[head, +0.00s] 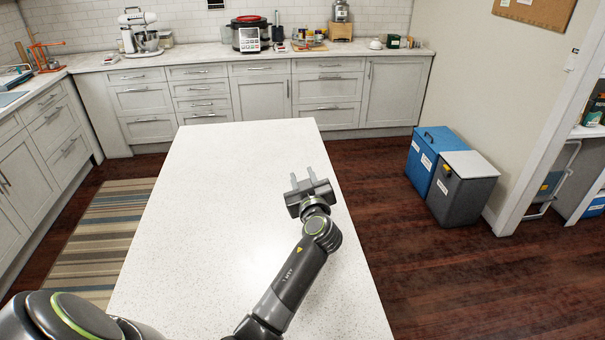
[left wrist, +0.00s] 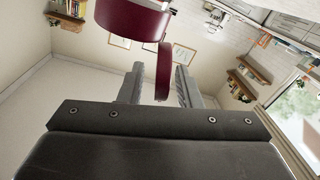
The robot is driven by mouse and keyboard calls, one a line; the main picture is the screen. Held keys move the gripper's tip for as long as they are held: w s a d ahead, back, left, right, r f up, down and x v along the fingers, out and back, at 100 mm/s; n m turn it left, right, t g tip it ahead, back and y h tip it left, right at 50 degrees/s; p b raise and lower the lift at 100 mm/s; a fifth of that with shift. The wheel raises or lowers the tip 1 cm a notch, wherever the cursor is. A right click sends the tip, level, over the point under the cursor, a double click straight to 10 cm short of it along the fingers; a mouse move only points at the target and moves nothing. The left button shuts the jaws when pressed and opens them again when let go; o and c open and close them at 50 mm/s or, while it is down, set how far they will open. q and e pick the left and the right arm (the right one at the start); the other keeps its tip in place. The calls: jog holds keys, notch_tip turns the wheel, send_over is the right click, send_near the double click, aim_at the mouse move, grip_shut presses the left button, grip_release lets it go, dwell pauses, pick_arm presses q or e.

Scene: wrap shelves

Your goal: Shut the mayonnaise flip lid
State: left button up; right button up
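No mayonnaise and no flip lid can be made out in either view. My left gripper (head: 302,175) is held over the right part of the white island counter (head: 215,205). Its two fingers are apart with nothing visible between them in the head view. In the left wrist view, the open left gripper (left wrist: 160,76) shows its two grey fingers with a gap. Dark red rounded shapes (left wrist: 133,18) show past and between the fingers there; I cannot tell what they are. My right gripper is not in view.
The island top is bare. Along the back counter stand a white stand mixer (head: 137,33), a red-rimmed cooker (head: 248,35) and several small items (head: 310,42). A blue bin (head: 428,160) and a grey bin (head: 461,187) stand on the floor at the right. A striped rug (head: 100,245) lies left.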

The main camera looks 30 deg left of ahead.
pick_arm(q)
jog(key=shift+c, duration=0.3)
grip_shut()
jog(key=shift+w+d+m+b, duration=0.25)
jog(key=shift+d+m+b, duration=0.05)
jog(key=shift+m+b, duration=0.6)
jog(key=shift+w+d+r+m+b, duration=0.1)
jog(key=shift+w+d+m+b, duration=0.15)
jog(key=shift+m, duration=0.3)
jog(key=shift+w+d+m+b, duration=0.1)
jog(key=shift+m+b, duration=0.2)
jog(key=shift+m, duration=0.25)
jog(key=shift+w+d+m+b, duration=0.15)
jog(key=shift+d+m+b, duration=0.1)
jog(key=shift+m, duration=0.4)
jog(key=shift+w+d+m+b, duration=0.1)
jog(key=shift+m+b, duration=0.1)
jog(key=shift+m, duration=0.45)
jog(key=shift+d, duration=0.1)
